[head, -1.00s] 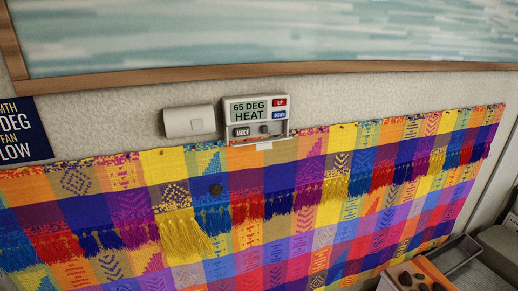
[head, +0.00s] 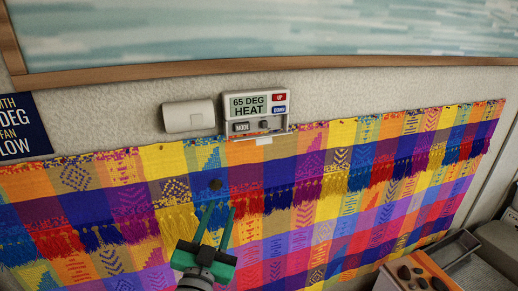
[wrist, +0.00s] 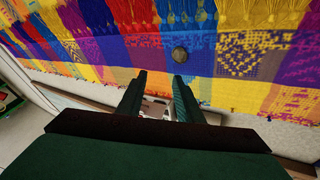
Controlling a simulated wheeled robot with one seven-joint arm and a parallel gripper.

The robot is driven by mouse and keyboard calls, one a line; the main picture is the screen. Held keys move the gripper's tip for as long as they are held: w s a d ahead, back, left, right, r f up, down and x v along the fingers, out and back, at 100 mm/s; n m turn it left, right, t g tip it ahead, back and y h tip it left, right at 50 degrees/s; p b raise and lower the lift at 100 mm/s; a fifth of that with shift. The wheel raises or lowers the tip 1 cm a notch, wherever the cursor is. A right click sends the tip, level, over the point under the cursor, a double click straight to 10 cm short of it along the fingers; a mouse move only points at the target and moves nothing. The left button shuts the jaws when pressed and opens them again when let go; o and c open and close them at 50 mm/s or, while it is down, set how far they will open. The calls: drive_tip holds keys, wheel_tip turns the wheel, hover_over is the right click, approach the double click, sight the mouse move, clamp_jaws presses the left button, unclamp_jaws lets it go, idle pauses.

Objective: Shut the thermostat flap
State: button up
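The thermostat (head: 254,104) is a pale box on the wall, its display reading 65 DEG HEAT beside a red UP and a blue DOWN button. Its flap (head: 259,136) appears folded down at the bottom edge, seen nearly edge-on, leaving the MODE button and a knob uncovered. A small white tab (head: 264,141) hangs below it. My green gripper (head: 218,207) is open and empty, below and left of the thermostat, in front of the woven cloth. In the wrist view a pale part of the thermostat (wrist: 155,108) shows between the fingers (wrist: 158,76), largely hidden by my gripper.
A blank pale box (head: 189,116) is on the wall just left of the thermostat. The colourful fringed cloth (head: 300,220) covers the wall below. A wood-framed picture (head: 200,72) is above. A tray of dark stones (head: 415,278) stands at the lower right.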

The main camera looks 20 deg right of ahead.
wheel_tip(320, 180, up, 11)
drive_tip(key=d+m+g+h, duration=0.2)
drive_tip(key=m+g+h, duration=0.1)
drive_tip(key=m, duration=0.4)
drive_tip(key=m+g+y, duration=0.1)
drive_tip(key=m+g, duration=0.3)
drive_tip(key=m, duration=0.4)
approach(264, 142)
drive_tip(key=x, duration=0.7)
drive_tip(key=shift+w+d, duration=0.1)
drive_tip(key=shift+w, duration=0.1)
